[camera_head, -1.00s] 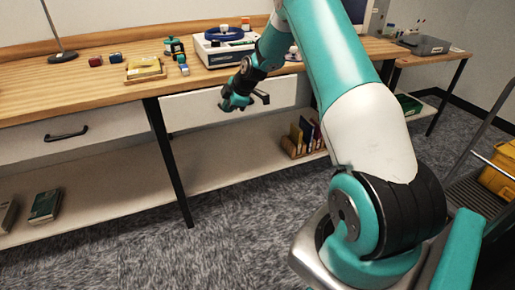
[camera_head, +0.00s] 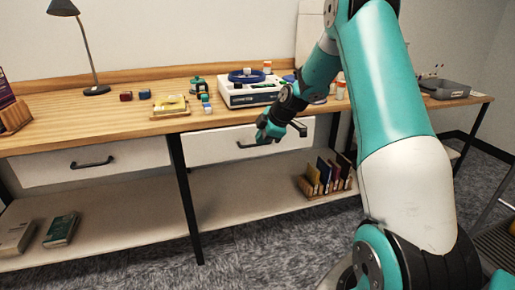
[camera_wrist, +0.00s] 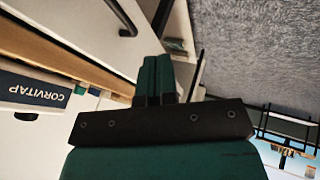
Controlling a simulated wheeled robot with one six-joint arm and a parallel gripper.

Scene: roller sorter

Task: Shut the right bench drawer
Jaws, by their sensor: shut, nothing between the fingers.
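The right bench drawer (camera_head: 212,147) has a plain white front under the wooden bench top, right of the dark bench leg. Its black handle (camera_head: 247,145) shows partly beside my gripper. My gripper (camera_head: 266,134) is in front of this drawer near the handle, shut with nothing held. I cannot tell whether it touches the drawer, or how far out the drawer stands. In the wrist view the two green fingers (camera_wrist: 157,80) are together, close to the bench edge.
The left drawer (camera_head: 40,167) has its own black handle. A white device with a blue ring (camera_head: 250,92), a yellow item (camera_head: 170,104) and a lamp (camera_head: 95,88) stand on the bench. The lower shelf (camera_head: 120,205) holds books and a rack (camera_head: 325,180). Carpet lies in front.

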